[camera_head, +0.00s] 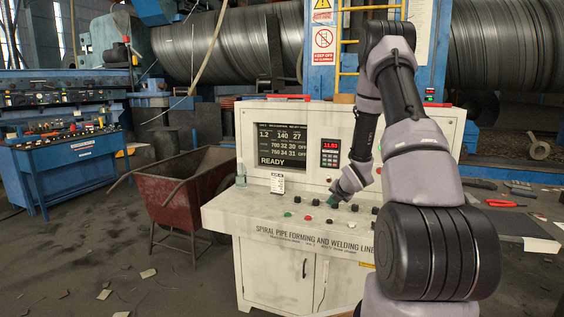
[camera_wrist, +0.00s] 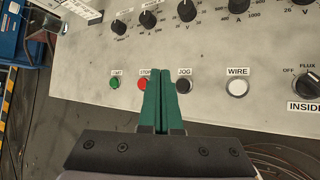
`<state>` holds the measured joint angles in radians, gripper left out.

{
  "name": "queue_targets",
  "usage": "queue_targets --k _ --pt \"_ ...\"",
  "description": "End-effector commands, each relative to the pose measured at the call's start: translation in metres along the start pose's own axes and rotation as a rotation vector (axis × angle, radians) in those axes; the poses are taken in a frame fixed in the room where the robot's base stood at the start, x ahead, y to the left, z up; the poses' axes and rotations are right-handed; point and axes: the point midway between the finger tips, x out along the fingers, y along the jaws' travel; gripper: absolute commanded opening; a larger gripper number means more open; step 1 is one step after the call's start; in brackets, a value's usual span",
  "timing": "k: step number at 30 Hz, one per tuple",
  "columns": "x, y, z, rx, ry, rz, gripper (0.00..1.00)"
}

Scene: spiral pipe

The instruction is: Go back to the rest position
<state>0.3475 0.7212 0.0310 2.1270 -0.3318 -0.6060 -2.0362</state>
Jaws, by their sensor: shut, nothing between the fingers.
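My gripper (camera_wrist: 163,75) is shut and empty, its green fingers together. In the wrist view its tips show over the panel between the red stop button (camera_wrist: 145,83) and the black jog button (camera_wrist: 184,86); I cannot tell whether they touch the panel. In the head view my gripper (camera_head: 334,202) is low over the sloping top of the white control console (camera_head: 237,216). The green button (camera_wrist: 116,83) and the white wire button (camera_wrist: 237,87) also show. The console screen (camera_head: 283,146) reads READY. Part of the red button is hidden behind the fingers.
A red cart (camera_head: 178,200) stands left of the console, and a blue workbench (camera_head: 75,160) is farther left. Dial knobs (camera_wrist: 148,19) line the panel's upper part. A table with red-handled pliers (camera_head: 504,203) is at right. The floor at front left holds scattered scraps.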

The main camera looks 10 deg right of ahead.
Motion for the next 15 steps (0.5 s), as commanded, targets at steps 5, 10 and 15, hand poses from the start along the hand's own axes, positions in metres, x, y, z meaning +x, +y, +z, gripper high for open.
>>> queue_targets --k 5,10,15 --pt "-0.019 0.015 0.013 0.093 -0.017 -0.017 0.0" --pt "-0.082 0.053 0.037 0.414 -0.063 -0.064 0.0" --pt "-0.161 0.088 0.045 0.831 -0.11 -0.098 0.0"
